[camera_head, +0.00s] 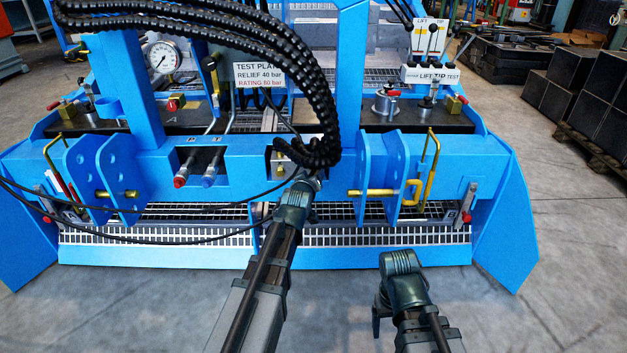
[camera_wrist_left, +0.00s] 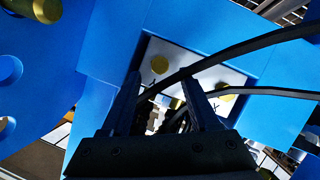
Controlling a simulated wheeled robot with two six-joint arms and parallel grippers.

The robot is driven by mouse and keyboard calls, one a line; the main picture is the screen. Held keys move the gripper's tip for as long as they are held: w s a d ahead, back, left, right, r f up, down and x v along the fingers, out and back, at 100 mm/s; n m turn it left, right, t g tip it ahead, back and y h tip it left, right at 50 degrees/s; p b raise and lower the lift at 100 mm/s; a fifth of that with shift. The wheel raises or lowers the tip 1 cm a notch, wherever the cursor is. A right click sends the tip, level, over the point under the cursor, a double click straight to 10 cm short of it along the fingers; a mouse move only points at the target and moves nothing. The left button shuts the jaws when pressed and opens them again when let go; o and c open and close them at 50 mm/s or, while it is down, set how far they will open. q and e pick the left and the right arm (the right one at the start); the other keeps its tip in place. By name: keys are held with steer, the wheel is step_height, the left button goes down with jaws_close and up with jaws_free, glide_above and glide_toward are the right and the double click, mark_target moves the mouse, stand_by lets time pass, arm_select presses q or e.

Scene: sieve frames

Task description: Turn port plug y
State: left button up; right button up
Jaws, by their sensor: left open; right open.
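A pale port plate (camera_wrist_left: 208,74) sits in a square recess of the blue frame in the left wrist view. In the head view the plate (camera_head: 281,163) is partly hidden behind hoses and my arm. My left gripper (camera_wrist_left: 168,88) is open, pointing at the plate, with no plug clearly between its fingers. My right gripper (camera_head: 379,322) is low over the floor, away from the frame; its fingers barely show.
Black hoses (camera_head: 326,110) hang right over the left gripper, and dark cables cross the wrist view. The floor (camera_head: 520,310) at front right is clear.

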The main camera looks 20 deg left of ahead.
mark_target(314, 173)
arm_select(q)
steer(key=x, duration=0.3)
steer(key=shift+w+b, duration=0.1)
steer(key=shift+b, duration=0.2)
jaws_close()
